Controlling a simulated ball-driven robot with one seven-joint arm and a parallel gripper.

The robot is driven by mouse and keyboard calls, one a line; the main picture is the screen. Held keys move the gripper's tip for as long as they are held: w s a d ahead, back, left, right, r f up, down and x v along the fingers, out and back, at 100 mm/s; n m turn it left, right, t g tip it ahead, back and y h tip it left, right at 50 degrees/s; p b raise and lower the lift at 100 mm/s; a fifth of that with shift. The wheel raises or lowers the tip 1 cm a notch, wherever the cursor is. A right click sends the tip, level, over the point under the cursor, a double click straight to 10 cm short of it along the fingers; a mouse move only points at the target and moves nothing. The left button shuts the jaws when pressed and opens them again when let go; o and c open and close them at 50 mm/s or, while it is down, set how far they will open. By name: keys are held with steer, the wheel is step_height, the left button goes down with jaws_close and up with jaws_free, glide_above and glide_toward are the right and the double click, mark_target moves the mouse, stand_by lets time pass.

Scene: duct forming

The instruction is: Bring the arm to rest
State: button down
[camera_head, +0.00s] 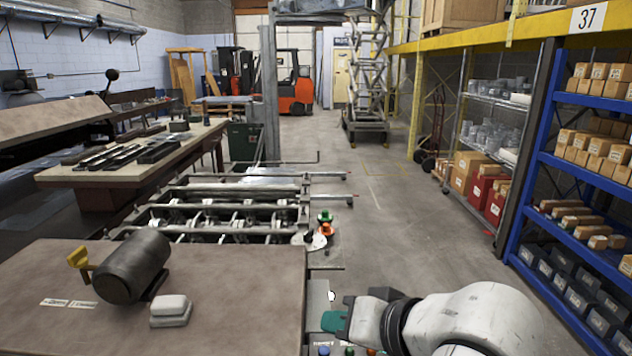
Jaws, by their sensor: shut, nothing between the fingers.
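My white arm (485,318) reaches in from the lower right and lies low, pointing left.
A dark motor (134,266) and a pale stacked block (170,310) are on the table. A roller machine (235,212) stands behind it. Blue shelving (545,150) with boxes stands on the right. The concrete aisle (400,220) between is clear.

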steer(key=s+d+f+h, duration=0.2)
steer(key=s+d+f, duration=0.1)
steer(key=d+f, duration=0.3)
steer(key=s+d+f+g+h, duration=0.1)
steer(key=s+d+f, duration=0.3)
steer(key=f, duration=0.3)
steer(key=s+d+f+h, duration=0.2)
steer(key=s+d+f, duration=0.1)
steer(key=d+f, duration=0.3)
steer(key=s+d+f+g+h, duration=0.1)
steer(key=s+d+f+g, duration=0.2)
steer(key=s+f, duration=0.4)
steer(key=s+d+f+g+h, duration=0.2)
steer(key=s+d+f, duration=0.3)
steer(key=s, duration=0.7)
steer(key=shift+s+f+g+b, duration=0.2)
steer(key=shift+f+g+b, duration=0.25)
steer(key=shift+f, duration=0.5)
steer(key=shift+d, duration=0.1)
